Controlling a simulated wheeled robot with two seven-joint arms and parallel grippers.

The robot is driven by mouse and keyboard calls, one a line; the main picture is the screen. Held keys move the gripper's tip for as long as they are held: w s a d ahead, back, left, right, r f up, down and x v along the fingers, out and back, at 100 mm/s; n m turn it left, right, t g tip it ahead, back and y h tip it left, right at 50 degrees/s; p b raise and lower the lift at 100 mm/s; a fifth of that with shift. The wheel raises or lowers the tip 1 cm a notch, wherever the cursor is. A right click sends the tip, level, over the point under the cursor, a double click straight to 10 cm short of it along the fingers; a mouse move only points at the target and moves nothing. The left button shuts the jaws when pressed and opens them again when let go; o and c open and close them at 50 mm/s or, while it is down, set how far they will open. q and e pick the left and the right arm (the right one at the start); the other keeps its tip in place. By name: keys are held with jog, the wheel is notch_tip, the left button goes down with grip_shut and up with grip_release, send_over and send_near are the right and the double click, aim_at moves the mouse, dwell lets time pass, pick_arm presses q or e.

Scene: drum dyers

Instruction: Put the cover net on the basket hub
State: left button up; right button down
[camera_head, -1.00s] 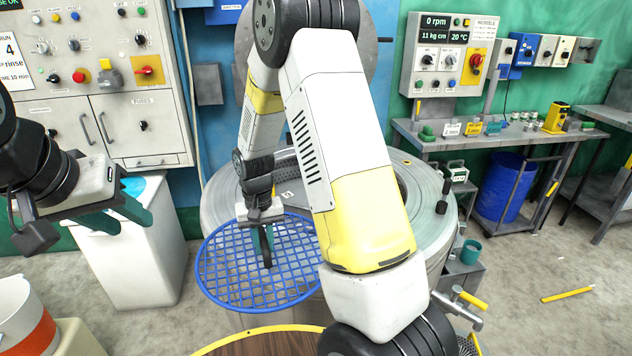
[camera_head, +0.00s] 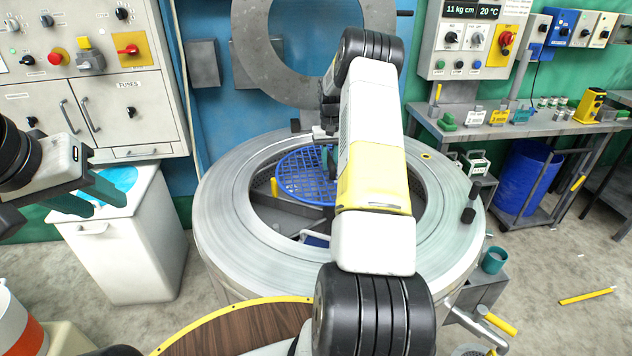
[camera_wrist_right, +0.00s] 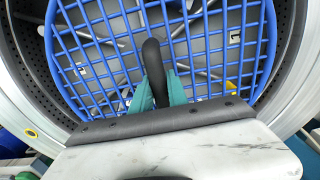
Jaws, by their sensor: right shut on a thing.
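The cover net (camera_head: 300,178) is a round blue grid with a black upright handle (camera_wrist_right: 154,66). My right gripper (camera_wrist_right: 160,90) is shut on that handle, its teal fingers on either side. In the head view the net is within the round opening of the steel drum (camera_head: 225,215), toward its back, and my right arm hides its right part and the gripper. In the wrist view the blue grid (camera_wrist_right: 90,70) lies across the opening, with grey bars below it. I cannot make out the basket hub. My left gripper (camera_head: 92,194) is open and empty at the left.
A white bin (camera_head: 130,245) with blue contents stands below my left gripper. A round wooden top with a yellow rim (camera_head: 215,318) is at the front. A control cabinet (camera_head: 125,110) stands back left, a workbench (camera_head: 520,125) back right. The drum's raised lid (camera_head: 262,50) is behind.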

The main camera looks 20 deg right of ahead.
jog(key=shift+d, duration=1.1)
jog(key=shift+s+d, duration=0.15)
jog(key=shift+d, duration=0.2)
jog(key=shift+s+d, duration=0.1)
jog(key=shift+s, duration=0.1)
notch_tip(320, 180, down, 10)
jog(key=shift+r, duration=0.1)
jog(key=shift+f, duration=0.25)
jog(key=c, duration=1.3)
grip_release()
jog(key=shift+r, duration=0.1)
